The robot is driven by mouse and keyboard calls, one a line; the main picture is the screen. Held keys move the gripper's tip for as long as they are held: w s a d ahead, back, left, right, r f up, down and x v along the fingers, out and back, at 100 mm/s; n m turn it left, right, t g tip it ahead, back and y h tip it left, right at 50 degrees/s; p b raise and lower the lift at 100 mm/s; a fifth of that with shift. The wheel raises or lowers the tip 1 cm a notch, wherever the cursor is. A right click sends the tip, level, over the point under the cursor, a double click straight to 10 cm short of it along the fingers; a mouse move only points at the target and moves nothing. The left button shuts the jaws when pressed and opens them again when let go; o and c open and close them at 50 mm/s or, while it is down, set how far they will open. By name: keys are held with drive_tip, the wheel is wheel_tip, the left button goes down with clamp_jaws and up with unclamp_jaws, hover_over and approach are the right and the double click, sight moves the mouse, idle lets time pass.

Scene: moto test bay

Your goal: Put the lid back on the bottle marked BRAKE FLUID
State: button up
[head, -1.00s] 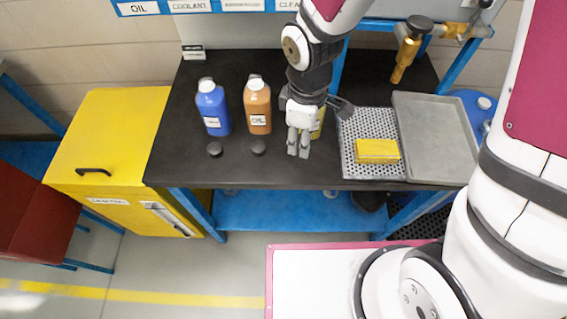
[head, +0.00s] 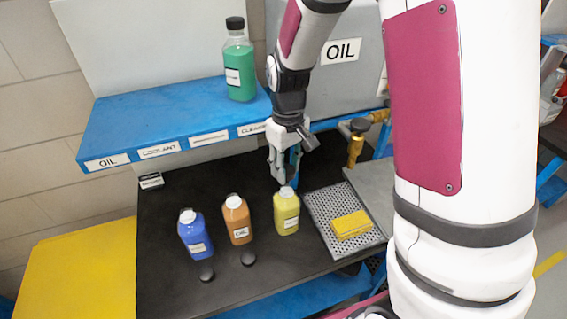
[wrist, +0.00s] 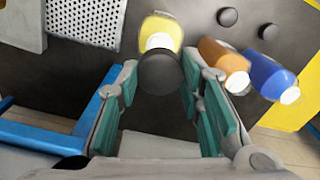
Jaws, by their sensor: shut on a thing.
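A yellow bottle (head: 286,212) with a white open neck stands upright on the dark bench; its label is too small to read. It also shows in the wrist view (wrist: 160,32). An orange bottle (head: 237,220) labelled OIL and a blue bottle (head: 194,234) with an unreadable label stand to its left, both uncapped. My gripper (head: 283,180) is above the bench, near the yellow bottle's top in the picture. In the wrist view, it is shut on a dark round lid (wrist: 160,74), which partly overlaps the yellow bottle's white neck. I cannot tell whether they touch.
Two dark lids (head: 206,271) (head: 248,258) lie in front of the blue and orange bottles. A perforated tray (head: 326,223) with a yellow block (head: 351,224) is at right. A blue shelf (head: 180,115) with a green bottle (head: 239,70) overhangs the back.

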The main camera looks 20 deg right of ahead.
sight(287, 189)
drive_tip(key=shift+f+b, duration=0.55)
drive_tip(key=shift+f, duration=1.65)
drive_tip(key=shift+f+p, duration=0.15)
drive_tip(key=shift+p, duration=0.15)
idle(1.3)
drive_tip(key=o, duration=1.3)
drive_tip(key=shift+r+p, duration=1.1)
drive_tip(key=shift+r, duration=2.45)
clamp_jaws()
